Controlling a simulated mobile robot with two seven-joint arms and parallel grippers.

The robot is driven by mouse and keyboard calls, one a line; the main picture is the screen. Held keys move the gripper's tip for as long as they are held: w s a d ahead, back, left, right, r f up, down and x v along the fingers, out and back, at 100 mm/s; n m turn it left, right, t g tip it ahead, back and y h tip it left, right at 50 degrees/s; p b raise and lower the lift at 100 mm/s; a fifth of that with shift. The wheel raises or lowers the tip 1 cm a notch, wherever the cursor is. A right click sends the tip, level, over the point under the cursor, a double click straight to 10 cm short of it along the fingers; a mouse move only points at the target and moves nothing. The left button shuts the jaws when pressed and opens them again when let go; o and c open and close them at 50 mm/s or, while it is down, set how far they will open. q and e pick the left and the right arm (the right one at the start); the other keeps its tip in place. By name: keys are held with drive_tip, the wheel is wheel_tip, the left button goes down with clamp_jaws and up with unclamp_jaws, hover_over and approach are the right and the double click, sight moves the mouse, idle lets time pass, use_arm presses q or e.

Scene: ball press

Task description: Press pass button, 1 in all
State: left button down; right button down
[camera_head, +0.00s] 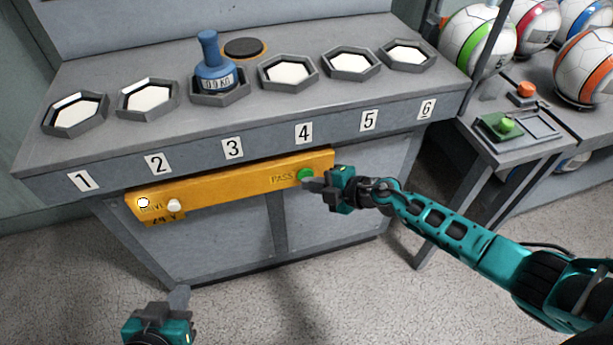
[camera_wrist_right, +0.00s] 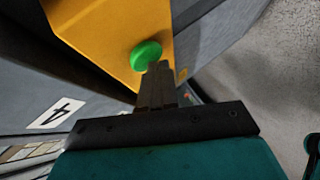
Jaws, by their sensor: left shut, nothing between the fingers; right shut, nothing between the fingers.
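The green pass button (camera_head: 305,175) sits at the right end of the yellow panel (camera_head: 235,182), beside the word PASS. My right gripper (camera_head: 310,184) is shut and empty, with its fingertips at the button's lower right. In the right wrist view the green button (camera_wrist_right: 146,54) shows just beyond the tips of the shut fingers (camera_wrist_right: 158,72). I cannot tell whether the tips touch it. My left gripper (camera_head: 178,298) is shut and empty, low in front of the bench and well away from the panel.
The grey bench (camera_head: 190,120) has several numbered hexagonal sockets; a blue 0.9 KG weight (camera_head: 215,68) stands in socket 3. A white button (camera_head: 174,205) is at the panel's left.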

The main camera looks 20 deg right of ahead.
idle(0.5)
drive_tip(key=shift+s+p, duration=0.5)
drive_tip(key=shift+s, duration=0.3)
drive_tip(key=shift+s, duration=0.1)
drive_tip(key=shift+s+d+p, duration=0.15)
drive_tip(key=shift+s+p, duration=0.7)
drive_tip(key=shift+s, duration=1.55)
